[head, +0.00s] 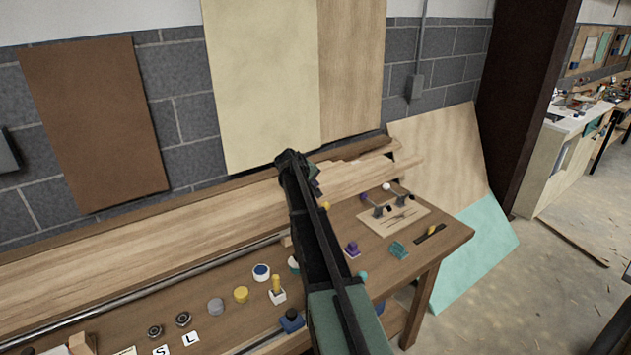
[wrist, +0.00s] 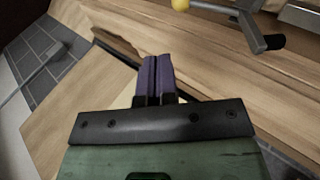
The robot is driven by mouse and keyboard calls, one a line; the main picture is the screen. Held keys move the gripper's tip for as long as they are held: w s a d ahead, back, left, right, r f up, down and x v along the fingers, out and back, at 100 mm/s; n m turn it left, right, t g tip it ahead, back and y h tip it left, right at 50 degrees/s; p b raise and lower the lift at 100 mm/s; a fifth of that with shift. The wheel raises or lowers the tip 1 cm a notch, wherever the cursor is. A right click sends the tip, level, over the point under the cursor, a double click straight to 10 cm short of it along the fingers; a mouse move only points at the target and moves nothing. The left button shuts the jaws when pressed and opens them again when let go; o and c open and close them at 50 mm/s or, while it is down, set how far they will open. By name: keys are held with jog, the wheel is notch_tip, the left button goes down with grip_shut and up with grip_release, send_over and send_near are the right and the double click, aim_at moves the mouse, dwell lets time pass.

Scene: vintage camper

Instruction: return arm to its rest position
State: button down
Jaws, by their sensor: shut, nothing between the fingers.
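My arm (head: 318,240) rises from the bottom centre of the head view and reaches over the wooden workbench (head: 452,236) toward the back wall. Its dark upper joint (head: 290,160) stands in front of the pale boards. I cannot make out the fingers in the head view; the arm's own links hide that part. In the wrist view my gripper (wrist: 155,62) shows two purple fingers side by side, shut and empty. Wooden boards lie beyond the fingertips.
A small board with levers (head: 394,215) stands at the bench's right end. A purple block (head: 352,249), a teal block (head: 399,250) and a yellow-handled piece (head: 277,287) are near the arm. Long planks (head: 150,228) lie along the back. Floor is open at right.

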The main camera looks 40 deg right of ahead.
dwell(0.3)
jog(key=s+a+f+y+b, duration=0.2)
jog(key=s+a+f, duration=0.1)
jog(key=s+a, duration=0.8)
jog(key=s+a+f+g+y+b, duration=0.1)
jog(key=s+a+f+y+b, duration=0.1)
jog(key=s+a, duration=0.9)
jog(key=s+a+f+g+y+b, duration=0.1)
jog(key=s+a+f+y, duration=0.3)
jog(key=s+a, duration=0.7)
jog(key=a+f+b, duration=0.1)
jog(key=a+f, duration=0.1)
jog(key=a, duration=0.5)
jog(key=shift+s+f+m+b, duration=0.15)
jog(key=shift+s+m+b, duration=0.1)
jog(key=shift+m+b, duration=0.15)
